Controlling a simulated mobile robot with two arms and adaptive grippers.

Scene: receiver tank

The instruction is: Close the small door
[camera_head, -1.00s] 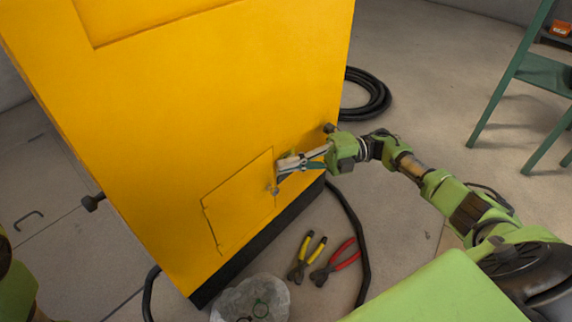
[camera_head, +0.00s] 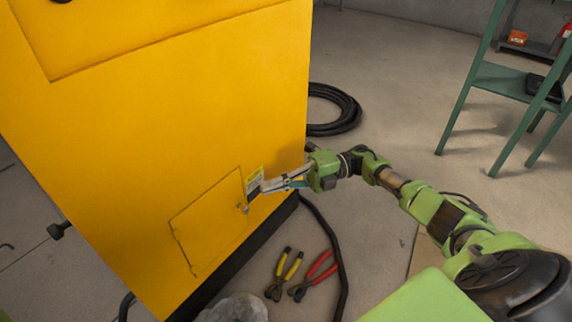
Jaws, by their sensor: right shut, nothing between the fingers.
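The small door (camera_head: 208,226) is a yellow panel low on the front of the big yellow cabinet (camera_head: 160,120). It looks flush or nearly flush with the cabinet face, and I cannot tell whether it is latched. A small metal knob or latch (camera_head: 243,208) sits at its right edge. My right gripper (camera_head: 264,188) is shut and empty, just right of the door's upper right edge, close to the cabinet face by a small label. I cannot tell whether it touches. My left gripper is not in view.
Yellow-handled pliers (camera_head: 284,275) and red-handled pliers (camera_head: 314,277) lie on the floor near a black cable (camera_head: 336,250). A clear plastic bag (camera_head: 235,308) is at the bottom edge. A coiled black hose (camera_head: 340,110) lies behind. A green shelf stand (camera_head: 515,80) is at right.

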